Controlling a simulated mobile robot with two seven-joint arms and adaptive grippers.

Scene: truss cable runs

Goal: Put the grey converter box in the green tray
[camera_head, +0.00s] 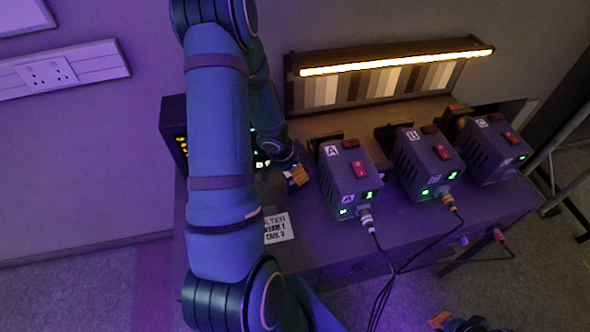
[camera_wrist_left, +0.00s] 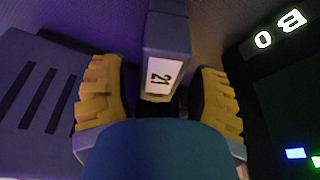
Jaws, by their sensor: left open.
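My left gripper (camera_head: 298,176) reaches down behind my forearm to the left of box A. In the left wrist view its yellow fingers (camera_wrist_left: 160,100) are open, one on each side of a slim grey box (camera_wrist_left: 167,33) with a white label reading 21. The fingers do not visibly grip it. I cannot tell whether this is the converter box; in the head view my arm hides most of that spot. Part of my right gripper (camera_head: 458,322) shows at the bottom edge, its jaws cut off. No green tray is visible.
Grey boxes A (camera_head: 346,180), B (camera_head: 427,163) and C (camera_head: 492,150) stand on the bench with red switches; cables hang from A and B. A black unit (camera_head: 173,128) with lights is partly behind my arm. A white card (camera_head: 278,228) lies near the front. A lit bar (camera_head: 395,60) is behind.

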